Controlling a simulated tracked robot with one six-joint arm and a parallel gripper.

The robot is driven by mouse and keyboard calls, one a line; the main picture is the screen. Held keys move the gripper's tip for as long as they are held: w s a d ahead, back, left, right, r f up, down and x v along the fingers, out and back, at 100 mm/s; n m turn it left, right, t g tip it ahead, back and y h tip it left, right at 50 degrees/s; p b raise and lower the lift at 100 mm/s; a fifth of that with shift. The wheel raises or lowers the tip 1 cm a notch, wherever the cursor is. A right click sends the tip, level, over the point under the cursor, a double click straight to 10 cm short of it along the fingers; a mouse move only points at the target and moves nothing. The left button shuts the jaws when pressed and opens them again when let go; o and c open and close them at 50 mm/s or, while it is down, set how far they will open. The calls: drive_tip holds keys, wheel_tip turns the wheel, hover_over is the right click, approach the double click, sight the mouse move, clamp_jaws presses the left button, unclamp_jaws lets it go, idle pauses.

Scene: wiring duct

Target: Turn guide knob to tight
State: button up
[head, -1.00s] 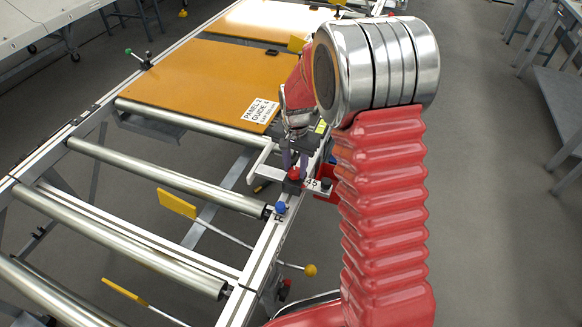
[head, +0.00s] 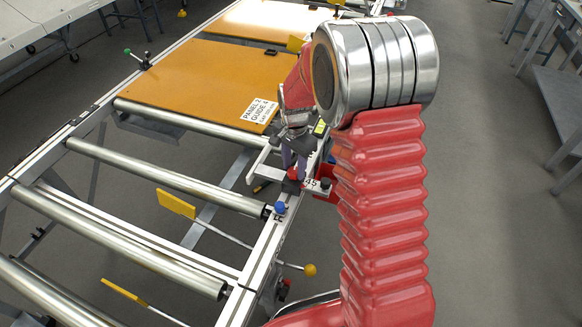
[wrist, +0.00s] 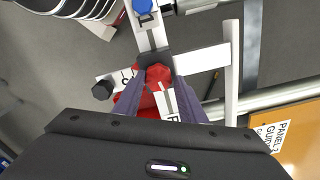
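The red guide knob (head: 294,174) sits on the guide bracket at the conveyor's right rail. It also shows in the wrist view (wrist: 158,75), between the fingertips. My gripper (head: 295,166) reaches down over it from above. Its two purple-grey fingers (wrist: 158,82) lie on either side of the knob and appear to be closed on it. The white guide arm (head: 262,162) extends from the bracket towards the rollers. The fingers and wrist hide part of the knob and the scale markings beside it.
A blue knob (head: 280,208) and a black knob (head: 325,184) stand close to the red one. An orange panel (head: 190,85) with a label lies on the rollers behind. A yellow-ended rod (head: 310,270) sticks out in front. The aisle floor at right is clear.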

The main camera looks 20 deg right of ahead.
sight(294, 170)
drive_tip(key=o, duration=0.4)
wheel_tip(294, 170, up, 14)
drive_tip(key=shift+f, duration=0.15)
idle(0.6)
idle(0.4)
